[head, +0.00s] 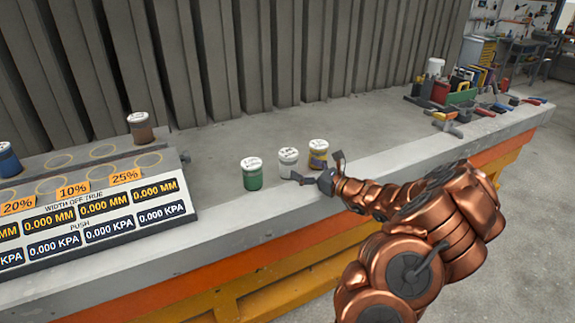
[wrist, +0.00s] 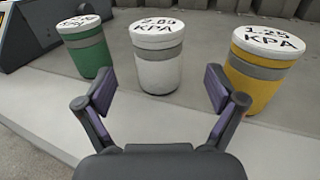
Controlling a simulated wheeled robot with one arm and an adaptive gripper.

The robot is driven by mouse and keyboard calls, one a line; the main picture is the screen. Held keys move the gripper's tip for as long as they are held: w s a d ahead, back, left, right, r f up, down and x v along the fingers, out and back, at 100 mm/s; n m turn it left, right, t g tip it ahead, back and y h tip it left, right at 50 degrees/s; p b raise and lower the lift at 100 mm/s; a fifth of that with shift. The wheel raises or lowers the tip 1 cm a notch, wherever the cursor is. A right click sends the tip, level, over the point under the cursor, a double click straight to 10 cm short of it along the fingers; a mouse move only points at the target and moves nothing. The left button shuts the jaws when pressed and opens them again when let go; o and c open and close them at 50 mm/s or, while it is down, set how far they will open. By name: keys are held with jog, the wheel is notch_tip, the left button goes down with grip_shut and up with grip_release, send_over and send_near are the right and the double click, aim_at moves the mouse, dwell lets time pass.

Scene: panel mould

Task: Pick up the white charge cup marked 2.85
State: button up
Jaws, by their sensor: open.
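The white charge cup (head: 288,162) stands upright on the grey bench between a green cup and a yellow cup. My gripper (head: 318,172) is at the front edge of the bench. In the wrist view my gripper (wrist: 158,88) is open, its two fingers apart, with the white cup beyond and between them. The fingers do not appear to touch any cup.
The green cup (head: 252,174) stands left of the white cup and the yellow cup (head: 318,154) right, both close. A sloped display panel (head: 100,215) is at left, with a brown cup (head: 140,127) and blue cup (head: 8,160) behind it. Clamps (head: 445,122) lie at far right.

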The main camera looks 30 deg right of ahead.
aim_at(288, 160)
jog(key=shift+p+x, duration=0.5)
jog(key=shift+x, duration=2.85)
jog(key=shift+a, duration=0.1)
jog(key=shift+c, duration=0.3)
jog(key=c, duration=1.5)
jog(key=shift+r, duration=0.1)
jog(key=shift+c, duration=0.2)
